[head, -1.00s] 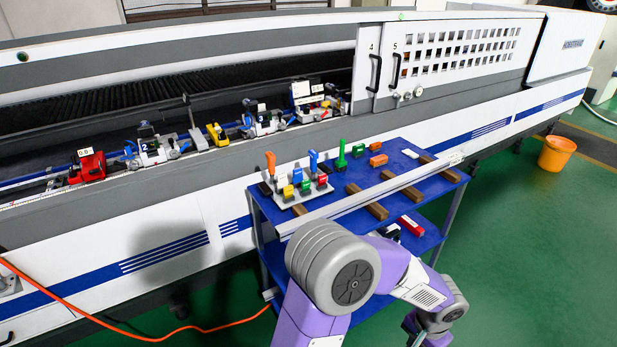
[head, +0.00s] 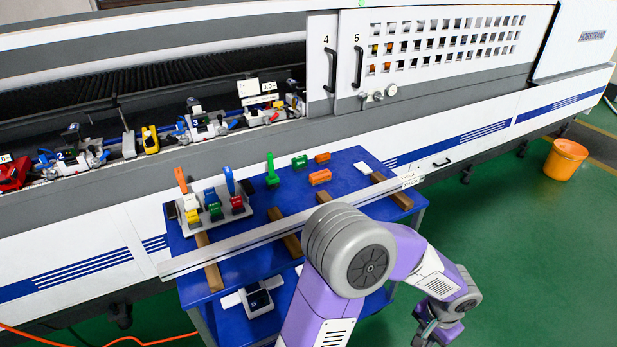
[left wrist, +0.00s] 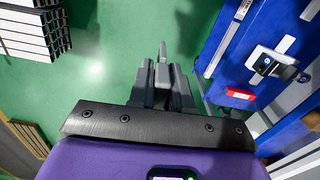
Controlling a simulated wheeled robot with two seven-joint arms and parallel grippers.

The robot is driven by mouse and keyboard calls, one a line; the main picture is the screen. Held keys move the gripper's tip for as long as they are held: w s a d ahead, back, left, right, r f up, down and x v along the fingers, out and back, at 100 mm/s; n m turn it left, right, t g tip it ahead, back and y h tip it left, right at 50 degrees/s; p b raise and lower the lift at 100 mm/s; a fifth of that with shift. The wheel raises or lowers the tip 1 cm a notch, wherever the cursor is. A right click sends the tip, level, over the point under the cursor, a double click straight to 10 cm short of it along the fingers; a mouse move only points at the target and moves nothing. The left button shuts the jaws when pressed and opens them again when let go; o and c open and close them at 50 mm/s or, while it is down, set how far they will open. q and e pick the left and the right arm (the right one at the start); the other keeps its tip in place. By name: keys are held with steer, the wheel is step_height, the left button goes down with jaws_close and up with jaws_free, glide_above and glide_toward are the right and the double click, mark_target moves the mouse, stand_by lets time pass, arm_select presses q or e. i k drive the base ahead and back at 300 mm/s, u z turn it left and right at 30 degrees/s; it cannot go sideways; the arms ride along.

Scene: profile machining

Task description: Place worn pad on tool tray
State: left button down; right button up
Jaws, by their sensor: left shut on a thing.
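My left gripper (left wrist: 161,88) shows in the left wrist view above the green floor, beside the blue cart. It is shut on a thin grey piece (left wrist: 162,58), seen edge-on; I cannot tell its full shape or whether it is the worn pad. In the head view my left gripper (head: 430,333) is at the bottom right, off the cart's right side, and the held piece is not clear. A light grey tray (head: 184,229) with several coloured tools and blocks stands at the left of the blue cart top (head: 345,187). My right gripper is not in view.
A long grey profile (head: 270,232) lies on brown wooden strips (head: 287,240) across the cart. Small green (head: 300,161) and orange blocks (head: 320,177) lie behind it. The long machine (head: 440,130) stands behind. An orange bucket (head: 566,160) is on the floor at right.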

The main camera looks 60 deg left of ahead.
mark_target(222, 190)
steer(key=i, duration=1.05)
steer(key=u, duration=2.5)
steer(key=i, duration=0.2)
steer(key=z, duration=0.2)
